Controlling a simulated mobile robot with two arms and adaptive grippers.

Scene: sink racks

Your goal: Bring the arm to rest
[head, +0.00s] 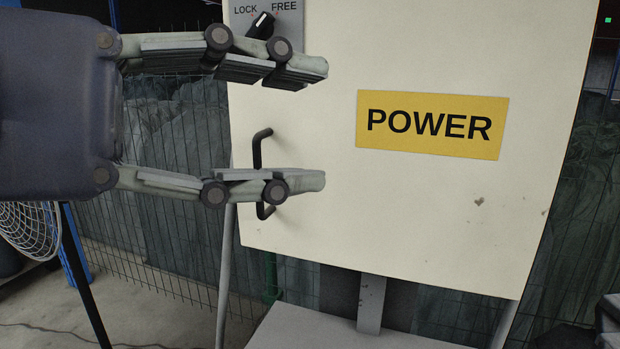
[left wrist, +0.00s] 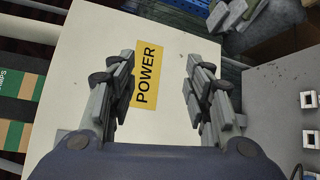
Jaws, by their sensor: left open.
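My left gripper (head: 326,125) comes in from the left in the head view. Its two fingers are wide apart, one above the other, with nothing between them. It hangs in front of a pale cabinet door (head: 420,210) with a yellow POWER label (head: 432,125). A dark bar handle (head: 258,150) on the door's left side is partly hidden behind the lower finger; I cannot tell whether they touch. In the left wrist view the open gripper (left wrist: 160,90) frames the same label (left wrist: 146,78). My right gripper is not in view.
A LOCK/FREE panel with a black knob (head: 261,25) is above the upper finger. A wire fence (head: 165,240) stands behind the cabinet. A white fan (head: 30,228) is at the lower left. A grey panel (left wrist: 285,105) with square fittings is at right in the wrist view.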

